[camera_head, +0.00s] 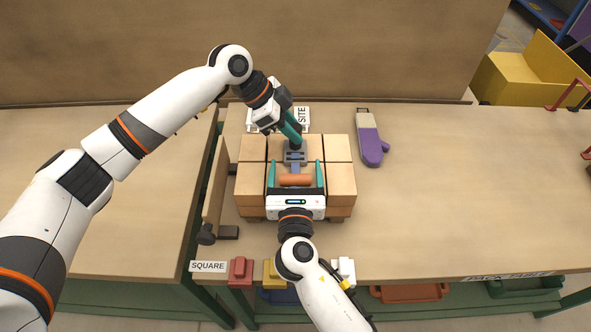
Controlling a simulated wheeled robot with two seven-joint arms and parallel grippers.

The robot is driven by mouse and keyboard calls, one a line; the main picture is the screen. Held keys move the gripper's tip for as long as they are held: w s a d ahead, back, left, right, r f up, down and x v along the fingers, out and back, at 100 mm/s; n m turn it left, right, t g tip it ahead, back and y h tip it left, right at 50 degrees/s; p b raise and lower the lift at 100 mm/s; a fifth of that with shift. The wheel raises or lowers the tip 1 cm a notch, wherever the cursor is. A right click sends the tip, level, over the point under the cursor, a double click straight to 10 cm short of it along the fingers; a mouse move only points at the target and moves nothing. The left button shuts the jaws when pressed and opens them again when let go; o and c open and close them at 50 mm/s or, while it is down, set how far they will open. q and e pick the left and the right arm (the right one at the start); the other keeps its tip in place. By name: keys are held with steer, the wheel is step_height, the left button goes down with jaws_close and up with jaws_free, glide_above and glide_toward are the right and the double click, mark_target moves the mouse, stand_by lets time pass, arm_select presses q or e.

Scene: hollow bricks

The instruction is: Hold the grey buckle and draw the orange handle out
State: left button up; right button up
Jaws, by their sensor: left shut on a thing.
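A pack of tan bricks (341,180) sits on the table. The grey buckle (295,158) is on top of it, near the middle, with a short blue strap (295,168) between it and the orange handle. My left gripper (296,146) comes down from behind and is shut on the grey buckle; its fingertips partly cover the buckle. The orange handle (295,180) lies crosswise just in front of the buckle. My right gripper (295,168) reaches in from the front, its two teal fingers apart, one on each side of the handle, with small gaps at the handle's ends.
A purple mitt-like thing (370,145) lies right of the bricks. A wooden upright board (215,185) stands close on their left. Red (240,270) and yellow (270,272) blocks sit at the front edge near the SQUARE label (208,266). The table's right side is clear.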

mark_target(295, 184)
steer(key=c, duration=1)
steer(key=s, duration=0.7)
steer(key=shift+s, duration=0.1)
steer(key=o, duration=1.1)
steer(key=s, duration=1.1)
steer(key=shift+s, duration=0.4)
